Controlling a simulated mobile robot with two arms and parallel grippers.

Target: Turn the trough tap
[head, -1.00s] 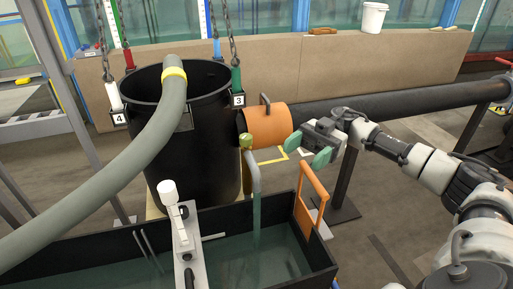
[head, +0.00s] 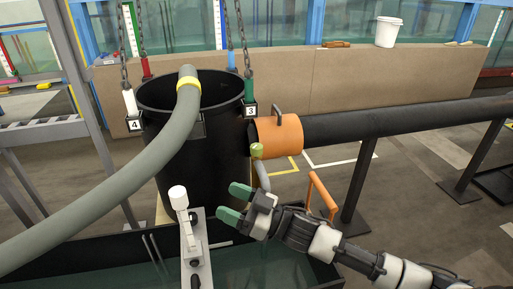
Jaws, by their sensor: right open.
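A small brass-coloured tap (head: 257,151) shows below the orange sleeve, with a grey spout bending down from it. The lower spout is hidden behind my right gripper (head: 235,203). That gripper comes in from the lower right, its two green-tipped fingers apart and empty. It appears below and left of the tap; whether it touches the spout I cannot tell. The black trough (head: 110,239) holds greenish water along the bottom of the view. My left gripper is not in view.
A black tub (head: 200,150) hangs on chains behind the trough, with a grey hose (head: 150,165) over its rim. An orange sleeve (head: 277,134) joins a dark pipe (head: 400,118). A white-knobbed grey fixture (head: 192,245) and an orange handle (head: 322,195) stand at the trough.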

